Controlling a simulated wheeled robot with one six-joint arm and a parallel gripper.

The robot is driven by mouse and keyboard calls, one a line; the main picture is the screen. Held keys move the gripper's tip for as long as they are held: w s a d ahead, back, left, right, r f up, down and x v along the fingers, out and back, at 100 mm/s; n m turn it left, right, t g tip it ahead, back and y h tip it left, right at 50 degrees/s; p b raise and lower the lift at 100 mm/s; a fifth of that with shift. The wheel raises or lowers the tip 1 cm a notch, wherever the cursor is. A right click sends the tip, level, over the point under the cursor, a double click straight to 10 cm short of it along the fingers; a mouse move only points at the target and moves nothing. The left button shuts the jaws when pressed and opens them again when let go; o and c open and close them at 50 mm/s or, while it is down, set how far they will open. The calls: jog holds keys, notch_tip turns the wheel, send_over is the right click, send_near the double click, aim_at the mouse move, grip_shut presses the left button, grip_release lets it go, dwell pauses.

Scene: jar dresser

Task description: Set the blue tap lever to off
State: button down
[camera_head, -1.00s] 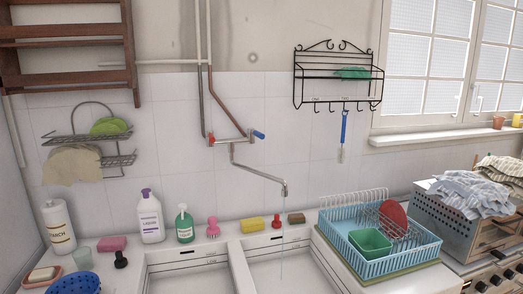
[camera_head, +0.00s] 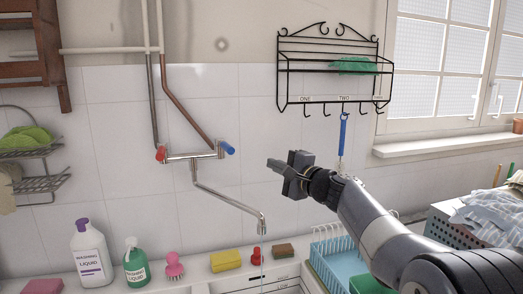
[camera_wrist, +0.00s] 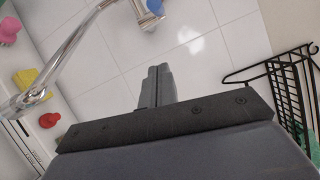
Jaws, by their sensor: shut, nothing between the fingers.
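The blue tap lever (camera_head: 227,147) is at the right end of the wall-mounted mixer bar (camera_head: 192,156). The red tap lever (camera_head: 161,153) is at the left end. The spout (camera_head: 232,203) runs down to the right, and a thin stream of water falls from its tip. My gripper (camera_head: 274,163) is shut and empty, to the right of the blue lever and a little lower in the picture, apart from it. In the wrist view the shut fingers (camera_wrist: 158,80) point toward the wall tiles, and the blue lever (camera_wrist: 155,6) shows at the top edge.
A black wire rack (camera_head: 330,75) with hooks and a hanging blue brush (camera_head: 343,130) is on the wall above and behind my arm. Below are the sink, bottles, a yellow sponge (camera_head: 226,261) and a blue dish rack (camera_head: 335,262). The tiles between gripper and lever are clear.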

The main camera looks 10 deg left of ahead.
aim_at(225, 146)
jog(key=w+a+r+p, duration=0.1)
jog(key=w+a+p, duration=0.4)
jog(key=a, duration=0.5)
jog(key=shift+w+a+r+p, duration=0.15)
jog(key=shift+a+r+p, duration=0.2)
jog(key=shift+p, duration=0.45)
jog(key=shift+d, duration=0.1)
jog(key=shift+s+a+m+t+h+b, duration=0.6)
jog(key=shift+s+a+m+t+b, duration=0.15)
jog(key=shift+b, duration=1.7)
jog(key=shift+d, duration=0.1)
